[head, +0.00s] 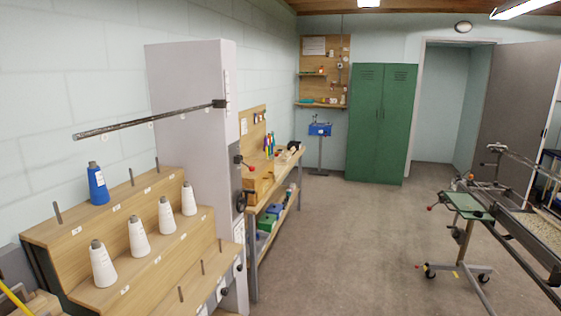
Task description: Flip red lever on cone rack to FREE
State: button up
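The cone rack (150,280) is a stepped wooden stand at the lower left. It holds a blue cone (97,184) on the upper step and several white cones (166,215) below, with some bare pegs. Behind it stands a tall grey panel (190,120). A small lever with a red end (248,167) sticks out to the right from a dark mount at the panel's right edge, pointing slightly down. Its label and setting are too small to read. My gripper is not in view.
A wooden workbench (283,165) stands along the left wall beyond the panel. A dark bar (150,119) reaches over the rack. A wheeled stand with a green top (468,206) and a long frame are at right. The middle floor (345,245) is clear.

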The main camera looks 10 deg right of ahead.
aim_at(251, 167)
jog(key=i+l+u, duration=0.1)
jog(key=i+u, duration=0.25)
jog(key=i+l+u, duration=0.15)
jog(key=i+u, duration=0.2)
jog(key=i+l+u, duration=0.85)
jog(key=l+u, duration=0.15)
jog(key=i+l+u, duration=0.15)
jog(key=l+u, duration=0.2)
jog(key=l, duration=0.15)
jog(key=i+l+u, duration=0.15)
jog(key=l+u, duration=0.2)
jog(key=l, duration=0.15)
jog(key=l+u, duration=0.35)
jog(key=l, duration=0.2)
